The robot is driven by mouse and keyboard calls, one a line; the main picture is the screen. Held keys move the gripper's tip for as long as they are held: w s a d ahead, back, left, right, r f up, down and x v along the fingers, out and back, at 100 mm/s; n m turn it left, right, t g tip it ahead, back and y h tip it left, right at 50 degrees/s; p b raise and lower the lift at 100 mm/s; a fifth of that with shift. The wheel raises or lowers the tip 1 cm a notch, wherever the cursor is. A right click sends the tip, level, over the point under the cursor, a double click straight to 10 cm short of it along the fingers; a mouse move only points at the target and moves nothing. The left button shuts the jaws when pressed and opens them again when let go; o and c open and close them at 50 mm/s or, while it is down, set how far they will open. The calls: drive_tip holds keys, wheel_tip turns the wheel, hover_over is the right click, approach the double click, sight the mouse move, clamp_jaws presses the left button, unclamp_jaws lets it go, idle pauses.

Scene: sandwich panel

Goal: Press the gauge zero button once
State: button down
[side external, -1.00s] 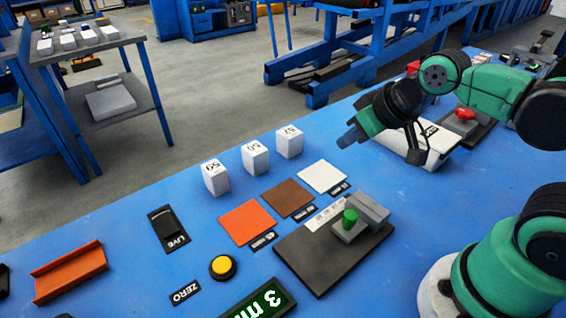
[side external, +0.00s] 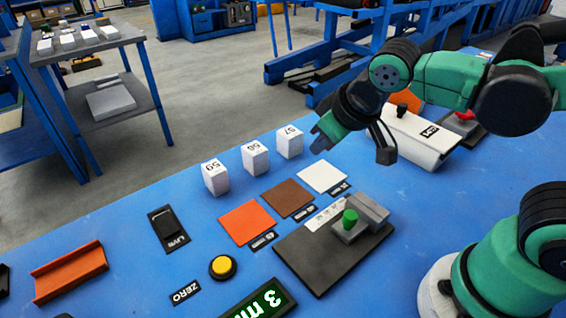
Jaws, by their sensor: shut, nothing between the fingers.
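The yellow round button (side external: 223,266) sits in a black ring at the lower middle of the bench. A black label reading ZERO (side external: 185,292) lies just left of it. A dark display (side external: 262,302) with green characters, cut off by the bottom edge, shows a 3 and part of an m. My gripper (side external: 385,156) is shut and empty, pointing down above the far side of the bench. It is well up and right of the yellow button, apart from it.
A black LIVE switch (side external: 167,230) stands behind the button. Orange, brown and white squares, numbered white blocks (side external: 255,158) and a dark base with a green knob (side external: 350,217) lie between. An orange channel (side external: 70,272) is at left. A white panel piece (side external: 420,140) is behind my gripper.

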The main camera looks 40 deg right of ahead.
drive_tip(key=w+a+n+h, duration=0.1)
drive_tip(key=w+a+n, duration=0.1)
drive_tip(key=a, duration=0.7)
drive_tip(key=n+t+h, duration=0.1)
drive_tip(key=n+t, duration=0.1)
drive_tip(key=t, duration=0.1)
hover_over(224, 269)
wheel_tip(224, 269, down, 2)
drive_tip(key=f, duration=0.1)
drive_tip(key=shift+r+m, duration=0.3)
drive_tip(key=shift+f, duration=0.1)
drive_tip(key=shift+f, duration=4.35)
drive_tip(key=shift+f, duration=0.4)
